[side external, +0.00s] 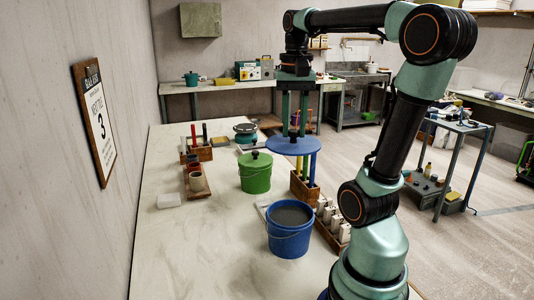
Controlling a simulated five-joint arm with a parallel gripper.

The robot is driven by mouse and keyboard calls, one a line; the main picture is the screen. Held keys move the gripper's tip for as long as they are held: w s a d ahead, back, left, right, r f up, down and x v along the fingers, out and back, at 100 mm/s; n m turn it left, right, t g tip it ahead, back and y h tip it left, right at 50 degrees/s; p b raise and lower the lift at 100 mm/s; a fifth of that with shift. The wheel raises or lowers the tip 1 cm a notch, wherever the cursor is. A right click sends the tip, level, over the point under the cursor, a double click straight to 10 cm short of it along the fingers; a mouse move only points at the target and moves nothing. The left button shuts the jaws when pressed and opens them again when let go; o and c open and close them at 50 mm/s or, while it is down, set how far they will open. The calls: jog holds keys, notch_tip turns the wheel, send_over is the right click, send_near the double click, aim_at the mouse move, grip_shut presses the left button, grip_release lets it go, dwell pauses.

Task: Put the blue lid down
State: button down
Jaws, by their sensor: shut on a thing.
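The blue lid (285,147) is a flat round disc held level in the air behind the blue bucket. My gripper (293,132) points down from above and is shut on the lid at its dark knob. The blue bucket (289,240) stands upright and uncovered on the table, with grey material inside. The lid is above the table, apart from the bucket.
A green bucket (255,177) with a green lid stands left of the held lid. A wooden rack (303,188) with coloured sticks is below and to the right. The front-left tabletop (195,255) is clear.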

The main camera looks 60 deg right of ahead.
jog(key=shift+w+r, duration=0.2)
jog(key=shift+r, duration=0.1)
jog(key=w+a+f, duration=0.2)
jog(key=w+f, duration=0.3)
jog(key=w, duration=0.4)
jog(key=w+a+f, duration=0.2)
jog(key=w+f, duration=0.3)
jog(key=w, duration=0.4)
jog(key=shift+s+f, duration=0.1)
jog(key=shift+f, duration=9.75)
jog(key=shift+f, duration=0.15)
jog(key=c, duration=0.6)
grip_release()
